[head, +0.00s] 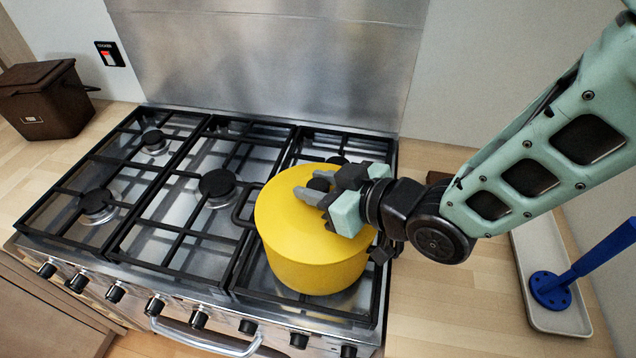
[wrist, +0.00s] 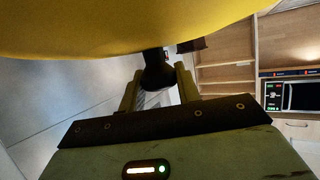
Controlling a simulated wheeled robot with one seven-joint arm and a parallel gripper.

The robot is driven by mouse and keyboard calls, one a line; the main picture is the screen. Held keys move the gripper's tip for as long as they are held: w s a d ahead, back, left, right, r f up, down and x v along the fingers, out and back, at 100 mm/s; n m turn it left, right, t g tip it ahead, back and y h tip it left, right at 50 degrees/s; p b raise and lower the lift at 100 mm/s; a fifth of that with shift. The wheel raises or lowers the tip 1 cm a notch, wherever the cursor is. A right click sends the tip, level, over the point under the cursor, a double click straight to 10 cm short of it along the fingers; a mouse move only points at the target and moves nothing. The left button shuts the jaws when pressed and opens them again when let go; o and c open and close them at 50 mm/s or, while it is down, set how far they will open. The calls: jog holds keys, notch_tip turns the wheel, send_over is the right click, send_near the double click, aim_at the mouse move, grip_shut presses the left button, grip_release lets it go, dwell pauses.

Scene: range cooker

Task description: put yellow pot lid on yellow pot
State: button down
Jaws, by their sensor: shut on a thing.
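The yellow pot (head: 312,275) stands on the front right part of the hob, with a dark side handle at its left. The yellow pot lid (head: 285,225) covers the pot's top in the head view. I cannot tell whether it rests fully on the rim. My gripper (head: 322,194) lies low over the lid and is shut on its knob, which the fingers mostly hide in the head view. In the wrist view the dark knob (wrist: 156,68) is between the fingertips, and a broad yellow surface fills the top.
The hob has black grates (head: 165,220) and bare burners to the left. A metal splashback (head: 270,60) rises behind. A brown bin (head: 45,98) stands on the left counter. At right, a tray (head: 560,318) holds a blue brush-like tool (head: 590,262).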

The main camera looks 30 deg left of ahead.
jog(key=shift+f+b, duration=0.5)
jog(key=shift+b, duration=0.15)
dwell(0.9)
jog(key=c, duration=0.9)
grip_release()
jog(key=b+v, duration=1)
jog(key=v, duration=0.7)
jog(key=shift+d, duration=0.15)
jog(key=shift+r, duration=0.1)
